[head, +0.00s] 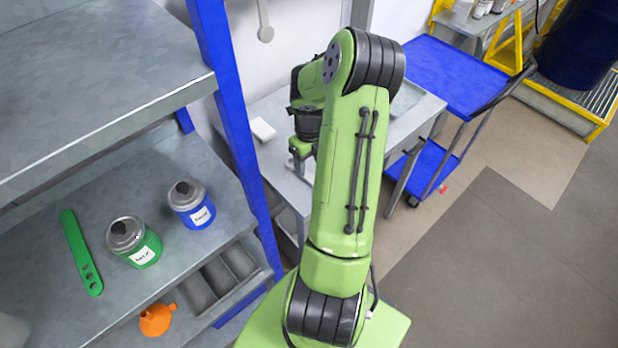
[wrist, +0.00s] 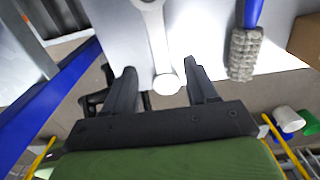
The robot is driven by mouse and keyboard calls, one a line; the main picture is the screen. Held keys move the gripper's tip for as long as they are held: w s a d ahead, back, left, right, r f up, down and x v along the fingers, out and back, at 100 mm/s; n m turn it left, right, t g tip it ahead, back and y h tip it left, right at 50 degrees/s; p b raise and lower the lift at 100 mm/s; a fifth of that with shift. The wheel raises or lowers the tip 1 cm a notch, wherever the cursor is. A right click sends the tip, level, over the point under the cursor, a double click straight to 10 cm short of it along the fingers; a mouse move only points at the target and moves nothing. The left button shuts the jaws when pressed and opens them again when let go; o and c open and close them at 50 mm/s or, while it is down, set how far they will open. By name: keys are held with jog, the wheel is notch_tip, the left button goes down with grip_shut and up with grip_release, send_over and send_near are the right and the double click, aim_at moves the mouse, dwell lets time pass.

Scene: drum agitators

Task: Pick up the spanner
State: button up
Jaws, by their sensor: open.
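A pale grey long tool (wrist: 156,40), which looks like the spanner, shows in the wrist view against a light surface. It has a wider head at the top edge and a rounded lower end. My gripper (wrist: 160,70) is open, with one finger on each side of the tool in the picture. I cannot tell how far the tool is from the fingers, and no grip on it shows. In the head view my gripper (head: 299,160) points down over the grey bench, partly hidden by my arm; the tool is not clearly visible there.
A blue-handled brush (wrist: 245,45) is right of the tool.

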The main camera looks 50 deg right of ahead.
aim_at(310, 178)
jog(key=f, duration=0.5)
jog(key=shift+s+a+f, duration=0.1)
jog(key=shift+s, duration=0.1)
jog(key=shift+f, duration=0.3)
jog(key=shift+c, duration=0.9)
grip_shut()
